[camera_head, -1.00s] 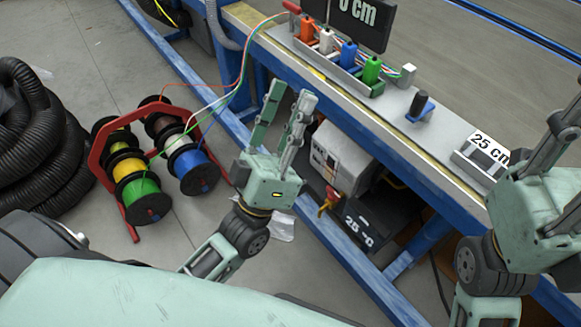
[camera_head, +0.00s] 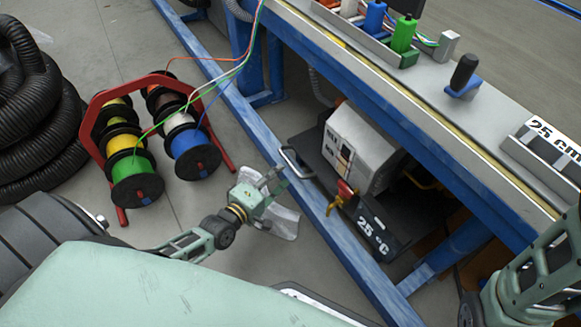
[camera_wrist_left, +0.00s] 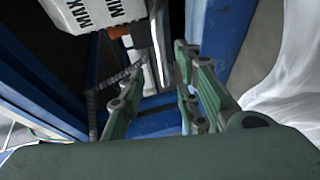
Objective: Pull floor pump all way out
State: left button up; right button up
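The floor pump (camera_head: 362,150) is a pale grey box on a black base under the blue bench, with a red and yellow valve at its front. A dark loop handle (camera_head: 297,163) sticks out at its left end. My left gripper (camera_head: 276,180) is just left of and below this handle, fingers towards it. In the left wrist view my left gripper (camera_wrist_left: 158,72) is open, and a grey bar (camera_wrist_left: 160,38), apparently the handle, shows at its fingertips; contact is unclear. The pump's MIN/MAX face (camera_wrist_left: 98,12) shows at the top.
A blue floor beam (camera_head: 235,120) runs in front of the pump. Wire spools on a red rack (camera_head: 88,145) and a black hose coil (camera_head: 40,130) stand left. A 25 °C plate (camera_head: 376,232) is on the pump's base. Clear plastic (camera_head: 285,222) lies near my left gripper.

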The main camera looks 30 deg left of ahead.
aim_at(290, 161)
pick_arm(q)
jog(key=b+x, duration=0.2)
jog(key=x, duration=0.1)
jog(key=b+x, duration=0.2)
jog(key=x, duration=0.1)
jog(key=shift+w+f, duration=0.3)
jog(key=shift+w, duration=0.55)
grip_shut()
